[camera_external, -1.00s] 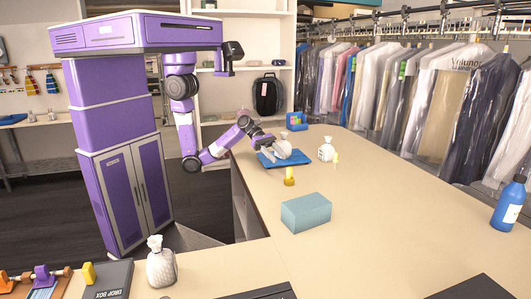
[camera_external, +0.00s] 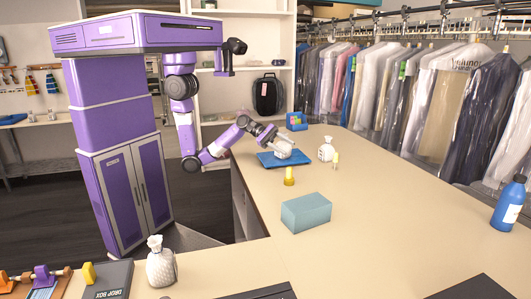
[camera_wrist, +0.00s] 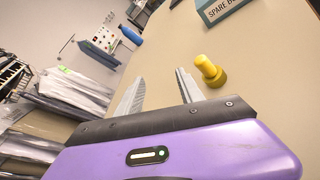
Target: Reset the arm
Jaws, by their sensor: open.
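My arm reaches from the purple column over the far end of the counter. My gripper (camera_external: 283,150) is above the blue tray (camera_external: 268,160) in the external view. In the wrist view its two grey fingers (camera_wrist: 159,95) stand apart with nothing seen between them. Something whitish shows by the fingers in the external view; I cannot tell it from the gripper there.
A white bag (camera_external: 326,150), a yellow-topped item (camera_external: 289,177), a multicoloured box (camera_external: 297,121) and a teal box (camera_external: 306,212) stand on the counter (camera_external: 370,220). A blue bottle (camera_external: 509,203) is at right. Covered garments (camera_external: 440,105) hang behind. The counter's middle right is clear.

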